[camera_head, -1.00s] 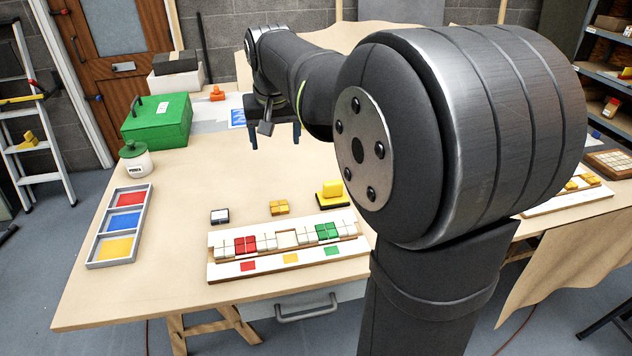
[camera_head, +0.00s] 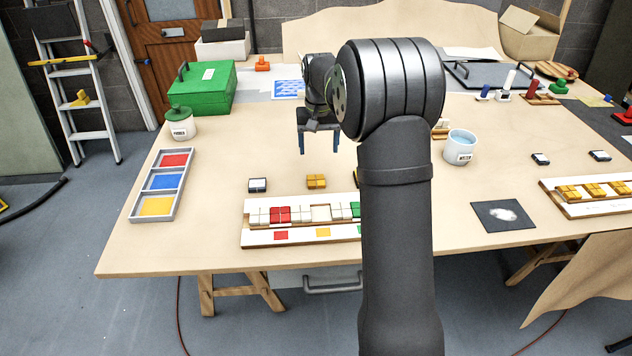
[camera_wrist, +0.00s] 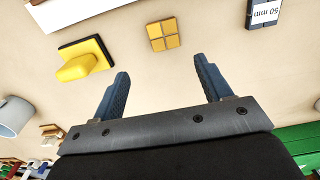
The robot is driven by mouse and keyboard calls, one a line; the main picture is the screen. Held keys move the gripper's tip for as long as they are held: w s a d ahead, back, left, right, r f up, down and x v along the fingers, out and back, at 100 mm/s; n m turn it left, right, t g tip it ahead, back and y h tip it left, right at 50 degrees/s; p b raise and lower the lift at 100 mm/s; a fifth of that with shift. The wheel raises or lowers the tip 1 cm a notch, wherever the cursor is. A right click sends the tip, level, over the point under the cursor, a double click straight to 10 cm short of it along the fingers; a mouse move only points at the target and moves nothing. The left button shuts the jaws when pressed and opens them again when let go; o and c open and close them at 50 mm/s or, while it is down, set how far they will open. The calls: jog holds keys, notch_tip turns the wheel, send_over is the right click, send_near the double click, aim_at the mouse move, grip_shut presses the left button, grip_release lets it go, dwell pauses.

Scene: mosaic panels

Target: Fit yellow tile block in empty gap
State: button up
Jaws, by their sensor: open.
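The yellow tile block (camera_head: 316,182), a small square of smaller tiles, lies on the table behind the mosaic panel. It also shows in the wrist view (camera_wrist: 162,36), beyond my fingertips. The white mosaic panel (camera_head: 262,242) stands near the table's front edge with white, red and green tiles in a row. The empty gap (camera_head: 321,213) lies between white tiles, roughly above the yellow mark on the panel's front. My arm hides the panel's right end. My gripper (camera_head: 319,150) is open and empty above the table, behind the block; it also shows in the wrist view (camera_wrist: 165,78).
A small block marked 50 mm (camera_wrist: 264,13) lies beside the yellow tile block. A yellow-handled tool on a black base (camera_wrist: 85,60) lies on its other side. A tray of coloured squares (camera_head: 163,186) stands at left. A cup (camera_head: 460,148) stands at right.

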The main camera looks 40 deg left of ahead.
send_over(316, 179)
jog(key=f, duration=0.5)
jog(key=shift+w+d+f, duration=0.15)
jog(key=shift+w+d, duration=0.05)
jog(key=shift+w, duration=0.15)
jog(key=shift+s+a+f, duration=0.1)
jog(key=shift+s+f, duration=0.1)
jog(key=shift+f, duration=1.15)
jog(key=shift+s+a+f, duration=0.1)
jog(key=shift+s+f, duration=0.1)
jog(key=shift+f, duration=1.15)
jog(key=shift+c, duration=0.2)
jog(key=c, duration=1.1)
